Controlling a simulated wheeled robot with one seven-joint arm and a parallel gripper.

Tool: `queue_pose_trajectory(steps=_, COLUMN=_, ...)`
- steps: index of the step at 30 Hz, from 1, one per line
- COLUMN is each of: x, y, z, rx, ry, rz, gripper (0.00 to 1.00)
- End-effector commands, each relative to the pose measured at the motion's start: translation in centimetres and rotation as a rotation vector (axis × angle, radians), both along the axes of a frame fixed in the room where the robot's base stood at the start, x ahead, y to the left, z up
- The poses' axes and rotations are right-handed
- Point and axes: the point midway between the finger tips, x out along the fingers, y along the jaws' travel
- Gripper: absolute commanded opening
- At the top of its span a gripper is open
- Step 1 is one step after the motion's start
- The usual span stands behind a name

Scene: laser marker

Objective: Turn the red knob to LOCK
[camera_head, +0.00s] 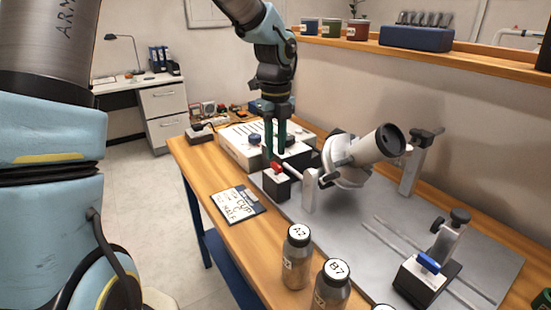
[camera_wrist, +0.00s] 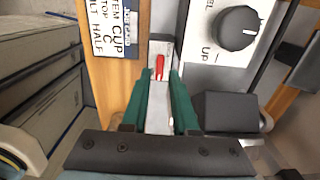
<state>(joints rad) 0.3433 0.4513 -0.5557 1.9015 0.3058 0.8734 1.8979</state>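The red knob (camera_head: 277,167) sits on top of a small black block (camera_head: 276,186) at the near left end of the grey plate. In the wrist view the red knob (camera_wrist: 159,68) is a narrow bar on a grey top face, its long side running roughly up the picture. My gripper (camera_head: 275,152) points down just above the knob. Its two green fingers stand apart, and in the wrist view the knob shows in line with the gap between the fingertips (camera_wrist: 160,76). I cannot tell whether they touch it. No LOCK marking is readable.
A white box with a dark knob (camera_wrist: 238,28) stands close behind. A white cylindrical device (camera_head: 350,160) is right of the gripper. A blue knob (camera_head: 428,263) sits on another block at right.

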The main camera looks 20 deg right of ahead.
Motion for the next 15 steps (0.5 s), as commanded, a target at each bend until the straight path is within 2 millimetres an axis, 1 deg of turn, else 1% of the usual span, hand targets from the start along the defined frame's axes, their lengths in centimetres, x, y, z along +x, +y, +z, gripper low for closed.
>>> queue_pose_trajectory(steps=1, x=-0.2, y=0.0, z=-0.9, rx=0.002, ry=0.004, rz=-0.002, gripper=0.28)
queue_pose_trajectory(steps=3, x=-0.1, y=0.0, z=-1.8, rx=0.002, ry=0.002, rz=-0.001, gripper=0.28)
queue_pose_trajectory(steps=6, x=0.0, y=0.0, z=-2.8, rx=0.001, ry=0.001, rz=0.001, gripper=0.28)
queue_pose_trajectory(steps=10, x=-0.1, y=0.0, z=-3.5, rx=0.001, ry=0.001, rz=0.000, gripper=0.28)
queue_pose_trajectory(steps=15, x=0.0, y=0.0, z=-3.6, rx=0.000, ry=0.000, rz=0.001, gripper=0.28)
